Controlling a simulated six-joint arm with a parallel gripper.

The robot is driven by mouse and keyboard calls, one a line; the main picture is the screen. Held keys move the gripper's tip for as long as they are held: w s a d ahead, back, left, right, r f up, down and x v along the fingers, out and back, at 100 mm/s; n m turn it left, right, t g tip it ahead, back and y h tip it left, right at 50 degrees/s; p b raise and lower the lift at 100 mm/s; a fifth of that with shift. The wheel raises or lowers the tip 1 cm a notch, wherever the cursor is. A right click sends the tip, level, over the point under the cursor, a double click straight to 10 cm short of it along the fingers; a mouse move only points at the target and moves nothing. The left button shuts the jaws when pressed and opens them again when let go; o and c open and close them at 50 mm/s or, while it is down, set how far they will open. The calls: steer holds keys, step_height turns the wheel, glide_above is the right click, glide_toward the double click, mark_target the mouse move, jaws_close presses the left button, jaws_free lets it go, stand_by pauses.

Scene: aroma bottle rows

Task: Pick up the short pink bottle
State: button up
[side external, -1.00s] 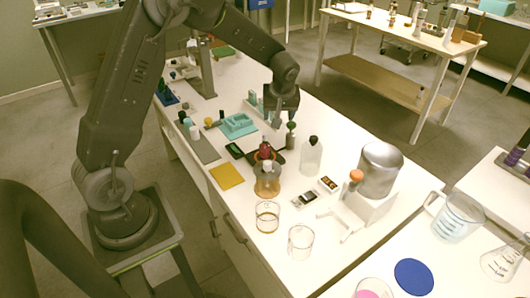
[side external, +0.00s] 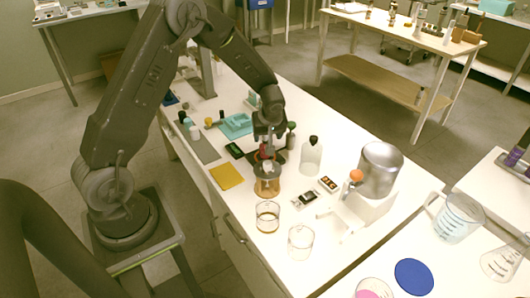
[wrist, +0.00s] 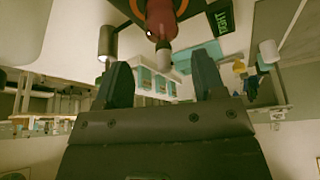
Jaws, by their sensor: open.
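The short pink bottle (wrist: 160,18) shows as a reddish-pink body with a grey tip at the top of the wrist view, roughly on the line between my fingers. In the side view a small red part of it (side external: 264,151) shows below my gripper; the rest is hidden. My gripper (wrist: 162,72) is open, its two dark fingers apart with nothing held between them. In the side view my gripper (side external: 268,138) is low over the bottle. Whether the fingers are around the bottle or just short of it is unclear.
An amber flask (side external: 267,187) stands directly in front of the bottle. A clear bottle with a black cap (side external: 311,158) and a green-topped bottle (side external: 291,136) stand to the right. A teal tray (side external: 236,126) and a yellow pad (side external: 227,177) lie left. Glass beakers (side external: 267,217) stand nearer.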

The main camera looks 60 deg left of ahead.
mark_target(266, 137)
steer(key=x, duration=0.4)
steer(key=shift+s+a+f, duration=0.1)
steer(key=shift+s+a, duration=0.05)
steer(key=shift+c, duration=0.3)
jaws_close()
